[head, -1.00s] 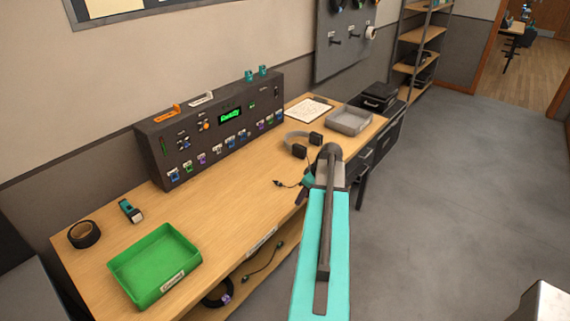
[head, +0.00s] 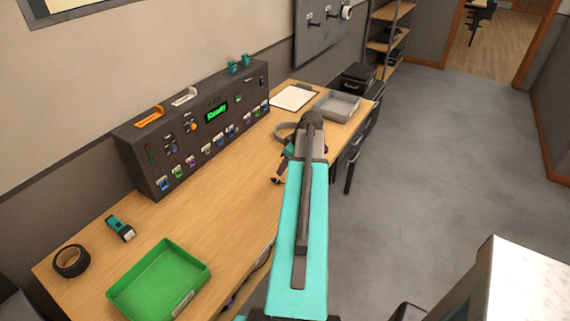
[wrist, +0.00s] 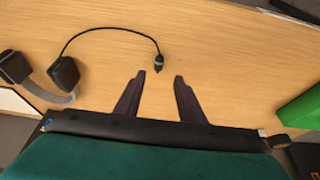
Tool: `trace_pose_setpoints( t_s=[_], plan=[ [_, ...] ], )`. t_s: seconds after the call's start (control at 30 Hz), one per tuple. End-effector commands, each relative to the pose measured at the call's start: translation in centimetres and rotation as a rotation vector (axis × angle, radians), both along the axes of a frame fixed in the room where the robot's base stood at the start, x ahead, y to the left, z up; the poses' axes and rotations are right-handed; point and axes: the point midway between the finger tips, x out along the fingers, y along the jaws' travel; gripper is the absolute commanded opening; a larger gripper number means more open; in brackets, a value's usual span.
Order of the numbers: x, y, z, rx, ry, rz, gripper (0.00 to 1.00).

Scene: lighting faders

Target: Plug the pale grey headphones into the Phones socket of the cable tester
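The cable tester (head: 190,130) is a long dark box at the back of the bench, with a green "Ready" display and a row of coloured sockets. Its small labels are unreadable, so I cannot tell which socket is Phones. The pale grey headphones (head: 281,130) are partly hidden behind my arm; in the wrist view their dark earcup (wrist: 64,73) and grey band lie at left. Their black cable curves to a dark plug (wrist: 157,68) on the bench. My gripper (wrist: 159,76) is open and empty, its fingertips either side of the plug's near end, apart from it.
A green tray (head: 160,282) stands at the front left of the bench, near a tape roll (head: 71,261) and a small teal-and-black item (head: 120,228). A grey tray (head: 338,105) and clipboard (head: 294,97) lie at the far end. The bench before the tester is mostly clear.

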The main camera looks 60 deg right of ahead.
Motion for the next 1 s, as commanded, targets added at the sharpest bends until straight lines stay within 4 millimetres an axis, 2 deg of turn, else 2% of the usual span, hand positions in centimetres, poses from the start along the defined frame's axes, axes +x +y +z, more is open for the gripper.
trace_pose_setpoints(
  t_s=[0.47, 1.0],
  plan=[
    [-0.7, -0.7, -0.5, 0.001, 0.0, -0.016, 0.36],
    [1.0, -0.8, -4.9, 0.001, 0.001, -0.016, 0.36]
  ],
)
